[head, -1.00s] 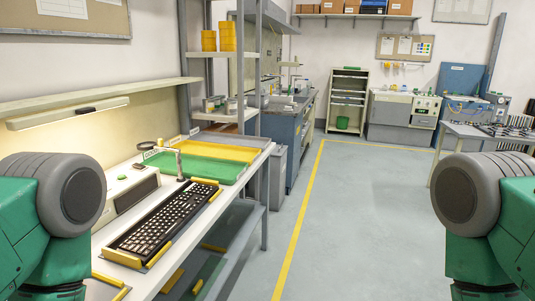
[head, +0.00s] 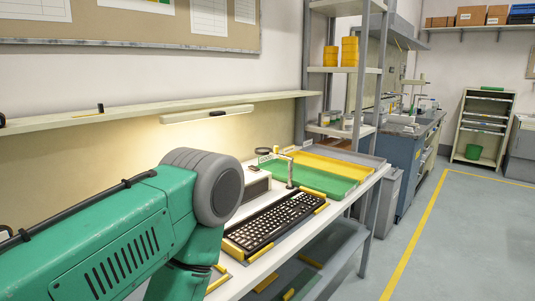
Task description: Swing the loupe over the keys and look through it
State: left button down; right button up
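The black keyboard (head: 272,222) lies on the white bench, between yellow blocks at its ends and along its front edge. The loupe (head: 264,151) is a small dark ring on a thin arm. Its arm runs to an upright post (head: 290,173) behind the keyboard's far end. The ring hangs over the area behind the keyboard, not over the keys. My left arm reaches in from the left and stands in front of the bench's near part. Neither of my grippers is in view.
A green tray (head: 340,187) and a yellow tray (head: 325,164) lie on the bench beyond the keyboard. A grey box (head: 257,187) sits behind the keyboard. A shelf rack with yellow containers (head: 349,51) rises at the bench's far end. Open floor (head: 470,240) lies to the right.

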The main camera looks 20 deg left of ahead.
aim_at(276, 148)
jog(key=i+l+u, duration=0.25)
jog(key=i+l, duration=0.3)
jog(key=i+l+u, duration=0.25)
jog(key=i+l, duration=0.4)
jog(key=i, duration=0.1)
